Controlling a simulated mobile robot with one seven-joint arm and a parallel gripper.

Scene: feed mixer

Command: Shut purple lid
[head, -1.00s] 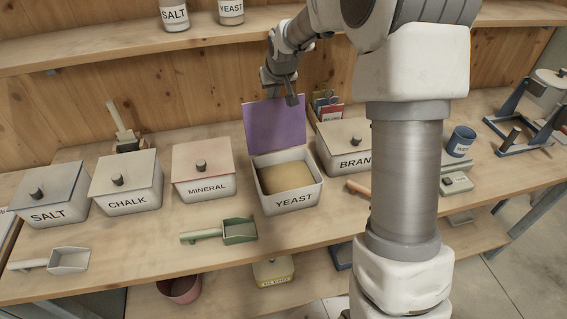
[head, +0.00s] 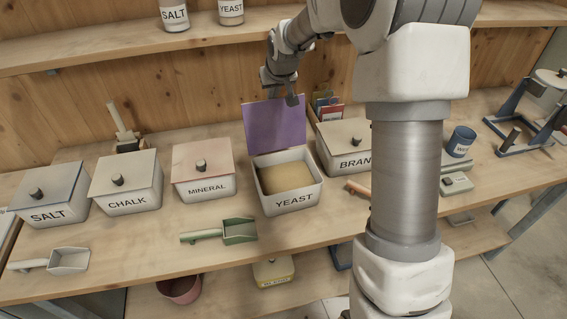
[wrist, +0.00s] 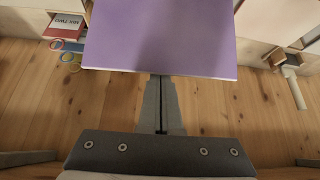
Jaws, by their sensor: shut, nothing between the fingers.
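The purple lid (head: 275,124) stands upright, open, at the back edge of the white YEAST bin (head: 293,199), which holds a tan powder. The lid also fills the upper middle of the wrist view (wrist: 160,35). My gripper (head: 289,98) is at the lid's top edge, on its upper right part, in the head view. In the wrist view my gripper (wrist: 159,80) is shut with nothing in it, its fingertips reaching the lid's edge and partly hidden by it. I cannot tell whether they touch the lid.
The BRAN bin (head: 345,142) stands close on the right and the MINERAL bin (head: 204,185) on the left, both lidded. Cards (head: 326,103) stand behind, right of the lid. A green scoop (head: 239,231) lies in front. The wooden wall is behind.

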